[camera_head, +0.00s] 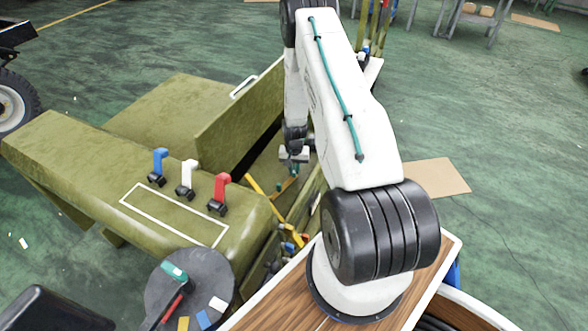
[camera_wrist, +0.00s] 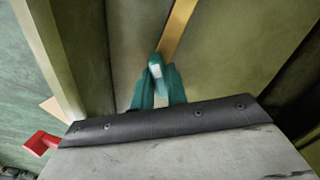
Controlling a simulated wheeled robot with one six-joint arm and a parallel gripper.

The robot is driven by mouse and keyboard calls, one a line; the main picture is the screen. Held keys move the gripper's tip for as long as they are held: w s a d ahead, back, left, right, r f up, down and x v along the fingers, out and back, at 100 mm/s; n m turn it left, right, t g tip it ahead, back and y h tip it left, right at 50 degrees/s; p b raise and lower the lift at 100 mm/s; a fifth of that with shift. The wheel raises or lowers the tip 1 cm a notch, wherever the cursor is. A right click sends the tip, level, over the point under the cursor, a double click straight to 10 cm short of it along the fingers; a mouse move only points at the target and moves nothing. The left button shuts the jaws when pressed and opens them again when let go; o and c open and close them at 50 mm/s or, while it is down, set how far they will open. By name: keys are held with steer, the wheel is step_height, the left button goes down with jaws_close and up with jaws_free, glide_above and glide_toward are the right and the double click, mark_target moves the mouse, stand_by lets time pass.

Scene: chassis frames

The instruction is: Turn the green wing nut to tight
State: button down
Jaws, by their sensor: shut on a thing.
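My gripper (camera_wrist: 157,82) has teal fingers and is shut at the middle of the wrist view. A small green piece with a pale spot, which I take to be the green wing nut (camera_wrist: 156,62), is between the fingertips. The fingers hide most of it, and its green is close to theirs. In the head view, my gripper (camera_head: 284,182) reaches down into the olive chassis (camera_head: 75,165), beside a yellow strip (camera_head: 256,187). The nut cannot be made out there. The yellow strip also shows just beyond the fingertips in the wrist view (camera_wrist: 178,32). The nut's tightness cannot be judged.
Olive walls flank my gripper closely. Blue (camera_head: 160,160), white (camera_head: 188,175) and red (camera_head: 222,187) levers stand on the left fender. A round grey tray (camera_head: 215,262) with small coloured pieces is in front.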

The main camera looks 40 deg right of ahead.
mark_target(294, 169)
steer(key=shift+m, duration=1.1)
steer(key=c, duration=1.4)
jaws_free()
step_height(294, 169, up, 8)
steer(key=shift+f, duration=0.1)
